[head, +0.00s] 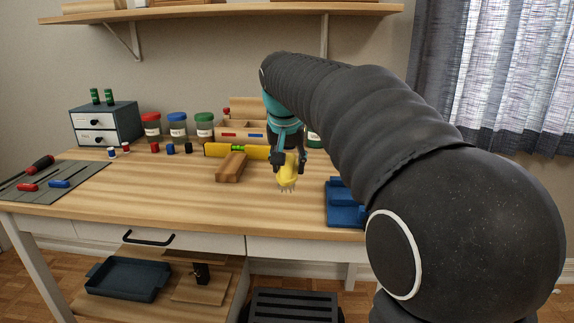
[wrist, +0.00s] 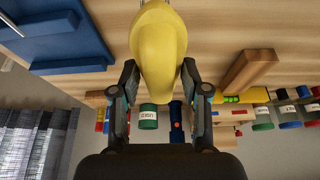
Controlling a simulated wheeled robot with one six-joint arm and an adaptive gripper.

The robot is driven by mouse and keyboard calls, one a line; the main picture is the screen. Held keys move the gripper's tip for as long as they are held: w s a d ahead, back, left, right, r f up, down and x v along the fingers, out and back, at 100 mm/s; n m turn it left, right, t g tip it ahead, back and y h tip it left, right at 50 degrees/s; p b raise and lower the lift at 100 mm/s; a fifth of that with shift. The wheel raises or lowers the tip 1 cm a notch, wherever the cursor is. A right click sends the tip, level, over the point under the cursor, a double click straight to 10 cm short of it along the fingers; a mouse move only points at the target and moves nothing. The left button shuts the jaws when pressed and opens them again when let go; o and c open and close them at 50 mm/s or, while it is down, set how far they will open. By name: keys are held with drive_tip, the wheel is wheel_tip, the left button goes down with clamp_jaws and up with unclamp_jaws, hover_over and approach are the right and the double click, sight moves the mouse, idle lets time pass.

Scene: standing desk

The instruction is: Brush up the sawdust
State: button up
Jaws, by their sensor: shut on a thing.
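My gripper (head: 288,161) is shut on a yellow brush (head: 287,175), with the finger pads on both sides of its rounded body. The brush points down over the middle of the desk, and fine bristles show below it. I cannot tell whether they touch the wood. In the wrist view the yellow body (wrist: 158,45) fills the space between the fingers (wrist: 158,80). A blue stepped object (head: 345,203) lies on the desk to the right of the brush, partly behind my arm; it shows in the wrist view too (wrist: 55,35). I cannot make out any sawdust.
A wooden block (head: 231,167) lies left of the brush, before a yellow level (head: 237,151). Lidded jars (head: 178,130), a wooden organizer (head: 240,130) and a small drawer box (head: 104,125) stand behind. A grey mat (head: 55,178) with tools lies far left. The front middle is clear.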

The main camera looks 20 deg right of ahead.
drive_tip(key=shift+r, duration=1.4)
drive_tip(key=shift+a, duration=0.15)
